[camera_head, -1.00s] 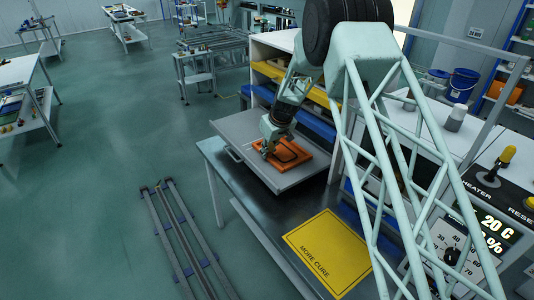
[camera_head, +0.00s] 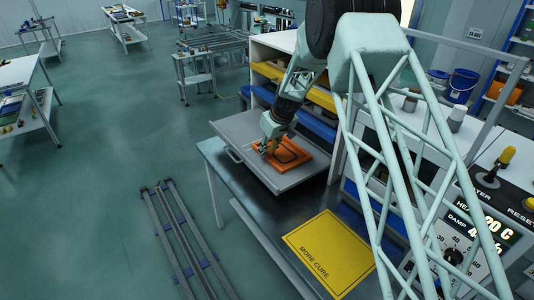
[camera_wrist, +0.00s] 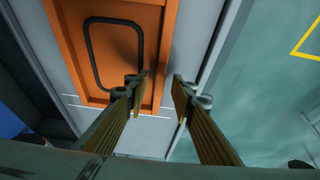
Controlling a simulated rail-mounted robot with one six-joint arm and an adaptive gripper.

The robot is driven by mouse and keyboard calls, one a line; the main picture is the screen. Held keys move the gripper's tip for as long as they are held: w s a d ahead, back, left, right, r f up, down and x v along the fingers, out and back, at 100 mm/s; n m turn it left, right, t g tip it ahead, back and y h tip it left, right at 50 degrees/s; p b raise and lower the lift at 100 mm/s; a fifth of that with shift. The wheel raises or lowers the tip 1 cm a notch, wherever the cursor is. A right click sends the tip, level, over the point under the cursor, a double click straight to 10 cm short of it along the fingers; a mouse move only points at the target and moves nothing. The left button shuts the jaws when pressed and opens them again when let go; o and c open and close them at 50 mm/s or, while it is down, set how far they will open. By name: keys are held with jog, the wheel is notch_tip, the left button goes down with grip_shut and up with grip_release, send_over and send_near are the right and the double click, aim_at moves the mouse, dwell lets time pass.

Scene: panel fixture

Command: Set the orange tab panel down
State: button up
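The orange panel (camera_head: 288,154) lies on the grey pulled-out drawer (camera_head: 245,126) in the head view. In the wrist view the orange panel (camera_wrist: 125,35) fills the upper left, with a dark rectangular loop on its face. My gripper (camera_head: 266,150) is at the panel's left side in the head view. The left fingertip overlaps the panel's edge and the right one is over the grey drawer surface. Whether either finger touches the panel is unclear. No separate tab can be made out.
The drawer sticks out of a white cabinet above a dark bench (camera_head: 285,215). A yellow "MORE CURE" sheet (camera_head: 328,255) lies on the bench. A control panel with dials (camera_head: 455,250) stands at the right. Metal rails (camera_head: 185,240) lie on the floor; open floor is left of them.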

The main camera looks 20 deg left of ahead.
jog(key=v, duration=1)
dwell(1.1)
